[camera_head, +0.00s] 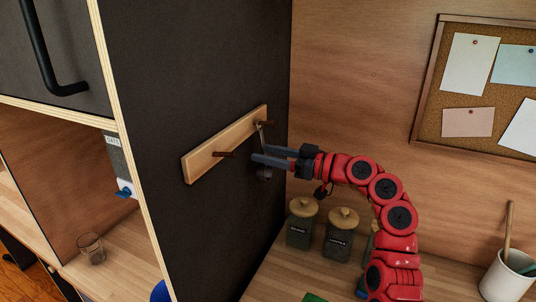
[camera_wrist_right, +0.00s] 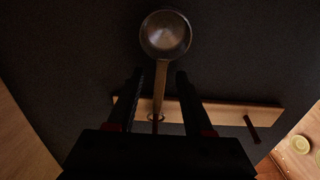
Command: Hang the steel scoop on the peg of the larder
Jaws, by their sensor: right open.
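The steel scoop (camera_head: 265,174) is against the dark side panel of the larder (camera_head: 200,70), bowl down, below the far peg (camera_head: 265,122) of the wooden rail (camera_head: 205,160). In the right wrist view the scoop (camera_wrist_right: 166,35) has its handle's ring end at a peg (camera_wrist_right: 155,125), and the ring appears to be around it. My right gripper (camera_head: 262,154) is open, with a finger on each side of the handle and gaps showing in the wrist view. The near peg (camera_head: 225,154) is bare. My left gripper is not in view.
Jars with wooden lids (camera_head: 301,232) stand on the counter below my right arm. A pale mug with utensils (camera_head: 505,278) is at the lower right. A cork board (camera_head: 480,85) hangs on the back wall. A glass (camera_head: 91,248) stands at the left beyond the panel.

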